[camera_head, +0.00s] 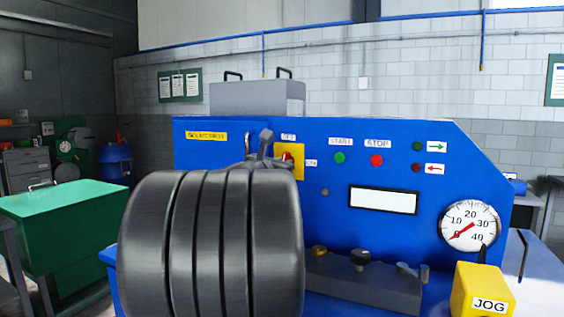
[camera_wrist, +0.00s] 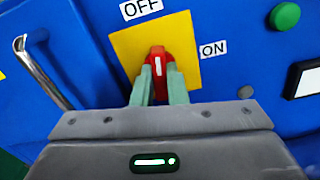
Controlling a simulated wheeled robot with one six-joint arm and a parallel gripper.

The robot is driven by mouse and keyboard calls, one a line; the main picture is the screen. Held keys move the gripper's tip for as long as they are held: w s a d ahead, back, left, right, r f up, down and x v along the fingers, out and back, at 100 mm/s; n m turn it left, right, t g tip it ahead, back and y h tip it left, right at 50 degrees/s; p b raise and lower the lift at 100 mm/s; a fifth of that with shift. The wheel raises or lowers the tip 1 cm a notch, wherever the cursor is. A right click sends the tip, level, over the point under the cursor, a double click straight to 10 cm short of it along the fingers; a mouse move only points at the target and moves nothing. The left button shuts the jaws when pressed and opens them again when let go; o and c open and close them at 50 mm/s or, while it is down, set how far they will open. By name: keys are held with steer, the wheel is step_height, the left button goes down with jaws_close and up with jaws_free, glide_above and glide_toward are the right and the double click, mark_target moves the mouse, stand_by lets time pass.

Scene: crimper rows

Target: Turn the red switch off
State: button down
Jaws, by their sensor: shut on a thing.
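The red switch (camera_wrist: 159,60) is a knob with a white mark on a yellow plate (camera_wrist: 189,38). The OFF label (camera_wrist: 141,8) is above the plate and the ON label (camera_wrist: 213,48) is to its right. The white mark stands nearly upright in the wrist view, closer to OFF than to ON. My gripper (camera_wrist: 160,82) is shut on the red switch, with one pale green finger on each side. In the head view the yellow plate (camera_head: 298,174) and the switch (camera_head: 287,156) are partly hidden by my gripper and arm.
The blue panel (camera_head: 330,200) carries a green START button (camera_head: 340,157), a red STOP button (camera_head: 376,160), a white display (camera_head: 383,199) and a dial gauge (camera_head: 470,225). A metal handle (camera_wrist: 40,72) sticks out left of the switch. A yellow JOG box (camera_head: 484,288) is at front right.

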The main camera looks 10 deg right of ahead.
steer(key=shift+f+n+p, duration=0.1)
steer(key=shift+n+p, duration=0.2)
steer(key=shift+n, duration=0.8)
steer(key=c, duration=1.4)
jaws_free()
steer(key=shift+c, duration=0.2)
steer(key=shift+s+a, duration=0.1)
steer(key=v, duration=1.3)
steer(key=shift+s+a, duration=0.2)
steer(key=shift+s, duration=0.05)
